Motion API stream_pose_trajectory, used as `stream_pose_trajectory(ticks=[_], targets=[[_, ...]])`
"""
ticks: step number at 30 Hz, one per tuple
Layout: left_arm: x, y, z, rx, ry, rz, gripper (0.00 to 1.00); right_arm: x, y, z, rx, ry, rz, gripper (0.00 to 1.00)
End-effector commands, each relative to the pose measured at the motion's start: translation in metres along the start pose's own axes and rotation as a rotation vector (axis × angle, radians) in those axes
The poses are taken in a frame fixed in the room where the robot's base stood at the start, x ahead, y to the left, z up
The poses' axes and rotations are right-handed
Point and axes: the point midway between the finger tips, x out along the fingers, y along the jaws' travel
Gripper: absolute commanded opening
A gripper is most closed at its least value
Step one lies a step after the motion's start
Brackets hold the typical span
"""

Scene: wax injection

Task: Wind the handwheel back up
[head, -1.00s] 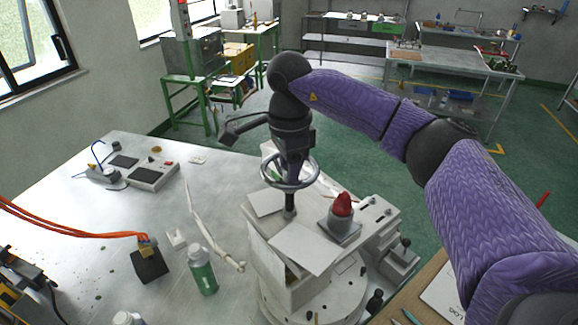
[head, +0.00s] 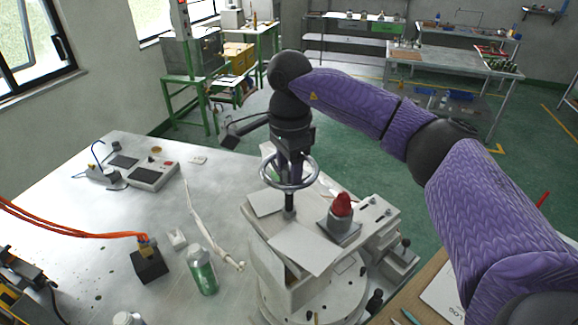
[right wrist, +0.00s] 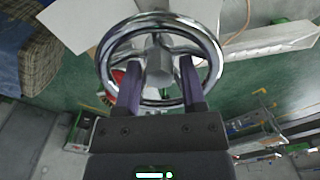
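The handwheel (head: 312,180) is a shiny metal ring with spokes, on an upright dark shaft above the pale machine (head: 262,250). In the right wrist view the handwheel (right wrist: 213,62) fills the upper middle, with a grey hub (right wrist: 158,62) at its centre. My right gripper (head: 289,176) points down into the wheel from above. In the right wrist view its two fingers (right wrist: 159,75) are apart, one on each side of the hub, among the spokes. A gap seems to show between fingers and hub; contact is hard to tell. My left gripper is not in view.
A red-topped grey part (head: 341,212) stands on the machine just right of the wheel. A green bottle (head: 202,270), a black block (head: 150,265) with orange cables and a control box (head: 152,174) are on the metal table (head: 95,225). The table's middle is mostly clear.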

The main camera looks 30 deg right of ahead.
Motion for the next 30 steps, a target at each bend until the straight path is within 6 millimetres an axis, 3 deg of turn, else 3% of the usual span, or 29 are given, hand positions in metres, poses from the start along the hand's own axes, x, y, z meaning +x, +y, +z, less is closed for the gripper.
stream_pose_trajectory(ticks=[8,11,18,21,30], targets=[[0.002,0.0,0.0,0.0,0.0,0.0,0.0,-0.004,0.0,0.0,-0.001,0.0,0.001,0.52],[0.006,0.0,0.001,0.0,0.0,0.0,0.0,-0.019,-0.001,0.0,0.0,-0.001,-0.002,0.52],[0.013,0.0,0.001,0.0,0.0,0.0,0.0,-0.074,-0.001,0.0,0.001,-0.001,-0.002,0.52],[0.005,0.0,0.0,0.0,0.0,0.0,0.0,-0.093,0.0,0.0,0.0,0.001,0.0,0.52],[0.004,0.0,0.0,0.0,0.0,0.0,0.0,-0.099,0.0,0.0,0.0,0.0,0.002,0.52]])
